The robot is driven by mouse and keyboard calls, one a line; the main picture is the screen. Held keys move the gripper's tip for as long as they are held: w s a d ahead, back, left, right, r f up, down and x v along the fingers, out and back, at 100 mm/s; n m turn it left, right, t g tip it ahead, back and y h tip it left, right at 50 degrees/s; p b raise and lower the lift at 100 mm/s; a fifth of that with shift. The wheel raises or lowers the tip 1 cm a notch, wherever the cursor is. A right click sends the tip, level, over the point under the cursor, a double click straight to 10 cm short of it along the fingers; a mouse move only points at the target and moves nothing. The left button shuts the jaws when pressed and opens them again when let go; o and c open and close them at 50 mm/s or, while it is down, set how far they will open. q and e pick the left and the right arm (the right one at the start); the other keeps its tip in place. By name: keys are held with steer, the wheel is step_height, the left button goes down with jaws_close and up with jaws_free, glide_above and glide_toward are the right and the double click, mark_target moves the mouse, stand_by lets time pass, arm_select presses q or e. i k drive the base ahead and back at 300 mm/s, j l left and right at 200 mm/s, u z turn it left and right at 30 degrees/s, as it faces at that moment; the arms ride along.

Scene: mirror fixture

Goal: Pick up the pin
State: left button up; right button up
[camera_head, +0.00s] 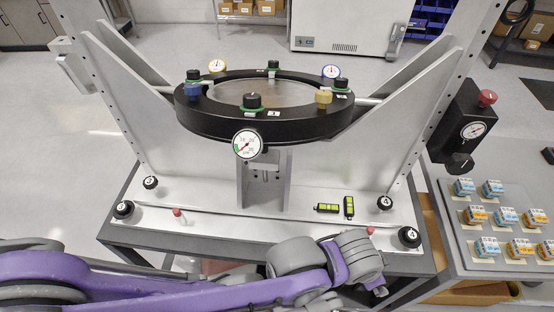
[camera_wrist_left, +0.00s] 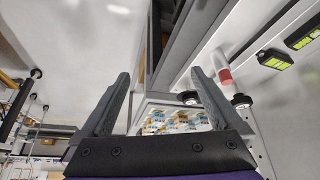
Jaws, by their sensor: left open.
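A small pin with a red top (camera_head: 177,212) stands at the front left of the fixture's pale base plate (camera_head: 220,226). A second small red top (camera_head: 370,229) shows at the front right, just behind my left arm. My right gripper is not in view.
A black ring fixture (camera_head: 215,123) with coloured knobs and gauges stands over the plate. Two green levels (camera_head: 349,207) lie near numbered black knobs (camera_head: 409,236). A panel with several small blocks (camera_head: 497,240) stands at the right. A gauge box (camera_head: 468,132) hangs on the right upright.

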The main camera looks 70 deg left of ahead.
mark_target(177, 212)
steer(key=u, duration=3.7)
steer(key=i+j+z, duration=0.2)
steer(key=i+j, duration=0.15)
steer(key=j, duration=0.25)
steer(key=i+j+z, duration=0.1)
steer(key=j, duration=0.25)
